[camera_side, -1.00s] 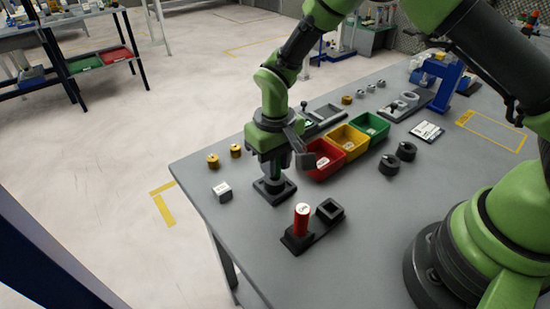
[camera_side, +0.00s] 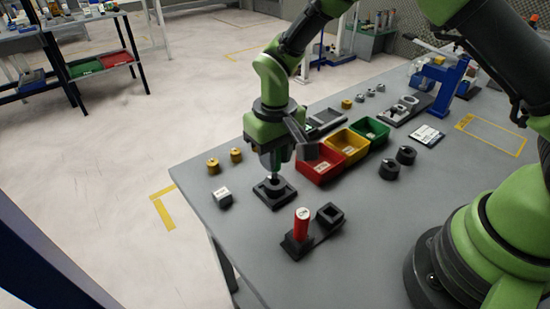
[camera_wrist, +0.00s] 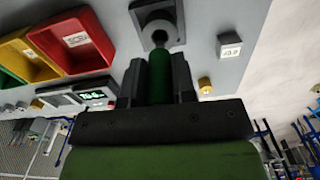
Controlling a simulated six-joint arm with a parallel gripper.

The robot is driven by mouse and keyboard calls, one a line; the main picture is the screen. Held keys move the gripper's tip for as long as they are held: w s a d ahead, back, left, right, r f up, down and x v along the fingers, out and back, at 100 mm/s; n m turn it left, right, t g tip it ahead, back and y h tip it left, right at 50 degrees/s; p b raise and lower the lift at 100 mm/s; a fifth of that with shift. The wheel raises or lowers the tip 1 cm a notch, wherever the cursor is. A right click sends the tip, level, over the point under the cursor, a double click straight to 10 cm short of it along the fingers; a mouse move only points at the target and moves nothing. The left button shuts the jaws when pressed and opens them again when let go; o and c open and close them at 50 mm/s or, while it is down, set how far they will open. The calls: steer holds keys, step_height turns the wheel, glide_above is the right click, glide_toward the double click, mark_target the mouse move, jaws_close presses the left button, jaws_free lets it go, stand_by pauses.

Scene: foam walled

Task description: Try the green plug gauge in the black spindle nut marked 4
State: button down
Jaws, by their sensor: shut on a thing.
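My gripper (camera_wrist: 158,82) is shut on the green plug gauge (camera_wrist: 160,70), which points away from the jaws in the wrist view. In the side view my gripper (camera_side: 273,168) is directly over a black round part on a square black base (camera_side: 286,199). The base also shows in the wrist view (camera_wrist: 143,17). The gauge's grey tip (camera_wrist: 159,38) is at the round part's top; I cannot tell whether it has entered. Two black ring-shaped parts, one nearer (camera_side: 389,170) and one farther (camera_side: 406,156), stand to the right. I cannot read a 4 on any black part.
A red cylinder (camera_side: 302,224) stands in a black two-place holder (camera_side: 322,232); the other place is empty. Red (camera_side: 318,175), yellow (camera_side: 351,153) and green (camera_side: 379,136) bins are close behind my gripper. A white-topped block (camera_side: 222,197) and two brass pieces (camera_side: 236,155) are left.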

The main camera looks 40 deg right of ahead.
steer(key=shift+r, duration=1.85)
